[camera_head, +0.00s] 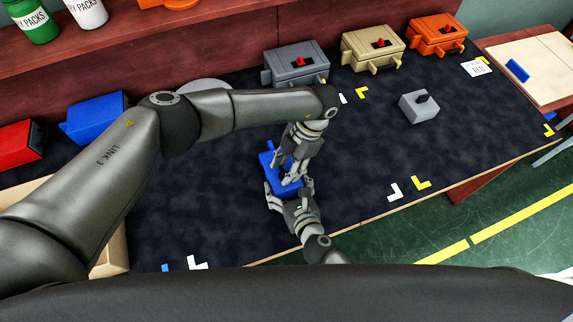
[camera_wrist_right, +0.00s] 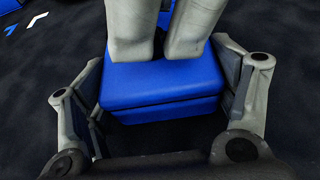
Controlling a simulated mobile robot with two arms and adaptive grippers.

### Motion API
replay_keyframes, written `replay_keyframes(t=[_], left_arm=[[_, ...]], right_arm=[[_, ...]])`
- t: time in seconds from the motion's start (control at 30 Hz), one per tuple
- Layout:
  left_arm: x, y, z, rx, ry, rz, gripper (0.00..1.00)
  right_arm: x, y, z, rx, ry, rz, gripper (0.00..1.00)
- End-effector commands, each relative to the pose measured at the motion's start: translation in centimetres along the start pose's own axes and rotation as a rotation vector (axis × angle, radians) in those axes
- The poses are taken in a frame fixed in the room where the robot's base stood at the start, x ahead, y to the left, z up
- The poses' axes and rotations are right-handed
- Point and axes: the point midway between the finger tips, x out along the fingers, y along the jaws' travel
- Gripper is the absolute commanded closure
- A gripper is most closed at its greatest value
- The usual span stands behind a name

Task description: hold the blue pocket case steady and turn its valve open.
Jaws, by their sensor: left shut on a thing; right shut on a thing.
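The blue pocket case (camera_head: 268,159) is on the dark mat, partly covered by my two grippers. Its blue top and near side show in the right wrist view (camera_wrist_right: 160,84). My right gripper (camera_head: 289,191) reaches in from the front and is shut on the case, one finger on each side. My left gripper (camera_head: 285,179) points down onto the case from above. Its two fingers (camera_wrist_right: 160,42) stand close together over the case top, shut on the valve. The valve is hidden between them, so I cannot tell how far it is turned.
Grey (camera_head: 296,66), tan (camera_head: 372,46) and orange (camera_head: 437,35) cases with red valves stand along the back. A small grey box (camera_head: 418,107) sits to the right. Another blue case (camera_head: 95,118) and a red case (camera_head: 17,145) are at left. The mat's (camera_head: 350,165) right-centre area is clear.

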Motion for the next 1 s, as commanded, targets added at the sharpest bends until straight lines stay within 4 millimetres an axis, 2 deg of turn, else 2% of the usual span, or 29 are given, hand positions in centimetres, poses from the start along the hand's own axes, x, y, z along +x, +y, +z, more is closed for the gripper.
replay_keyframes(t=[0.4,0.97,1.0], left_arm=[[-0.04,-0.14,-0.02,0.172,0.000,0.073,0.83],[-0.03,-0.14,-0.02,0.195,0.001,0.082,0.83],[-0.03,-0.14,-0.02,0.195,0.001,0.082,0.54]], right_arm=[[-0.01,-0.05,-0.07,0.001,0.001,-0.001,0.58],[-0.01,-0.04,-0.08,0.001,0.001,-0.001,0.58],[-0.01,-0.04,-0.07,0.001,0.001,-0.001,0.58]])
